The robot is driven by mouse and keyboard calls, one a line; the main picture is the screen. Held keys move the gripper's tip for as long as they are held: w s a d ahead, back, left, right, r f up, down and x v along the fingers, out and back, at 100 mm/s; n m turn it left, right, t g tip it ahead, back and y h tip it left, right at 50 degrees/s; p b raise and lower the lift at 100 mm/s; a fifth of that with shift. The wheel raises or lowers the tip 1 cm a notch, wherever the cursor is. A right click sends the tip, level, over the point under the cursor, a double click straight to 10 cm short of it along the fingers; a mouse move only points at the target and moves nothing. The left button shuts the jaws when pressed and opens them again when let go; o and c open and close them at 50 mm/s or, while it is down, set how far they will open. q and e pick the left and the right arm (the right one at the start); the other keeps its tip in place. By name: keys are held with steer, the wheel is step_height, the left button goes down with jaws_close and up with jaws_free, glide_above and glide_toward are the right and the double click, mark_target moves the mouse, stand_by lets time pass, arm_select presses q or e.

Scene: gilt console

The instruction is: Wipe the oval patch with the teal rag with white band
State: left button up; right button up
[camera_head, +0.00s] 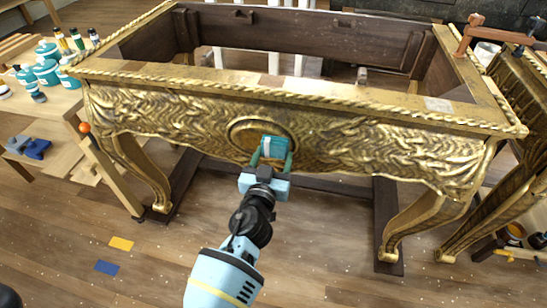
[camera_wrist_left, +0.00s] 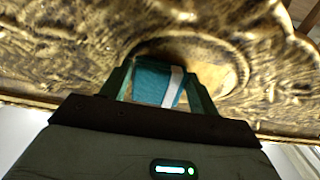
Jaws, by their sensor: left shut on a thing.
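The teal rag with a white band (camera_head: 273,147) is held between the fingers of my left gripper (camera_head: 270,160), in front of the gilt console's carved front. It also shows in the left wrist view (camera_wrist_left: 157,84), with the white band toward its right side. The oval patch (camera_head: 247,131) is a framed oval in the middle of the carved front. The rag covers its right part in the head view. In the left wrist view the patch (camera_wrist_left: 215,75) shows beside and behind the rag. I cannot tell whether the rag touches it. My right gripper is not in view.
The gilt console (camera_head: 400,148) has an open top and curved legs. A wooden table at the left holds teal jars (camera_head: 46,70) and small bottles. Blue tools (camera_head: 36,149) lie on a lower shelf. Another gilt piece (camera_head: 520,100) stands at the right. Yellow (camera_head: 121,243) and blue cards lie on the floor.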

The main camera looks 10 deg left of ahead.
mark_target(244, 142)
arm_select(q)
steer(key=shift+w+a+p, duration=0.15)
steer(key=shift+a+p, duration=0.35)
steer(key=shift+a, duration=1.7)
steer(key=shift+a, duration=0.1)
steer(key=shift+a+p, duration=0.65)
steer(key=shift+a, duration=1.4)
steer(key=s+p, duration=0.1)
steer(key=s, duration=0.5)
steer(key=shift+s+p, duration=0.1)
steer(key=shift+p, duration=0.2)
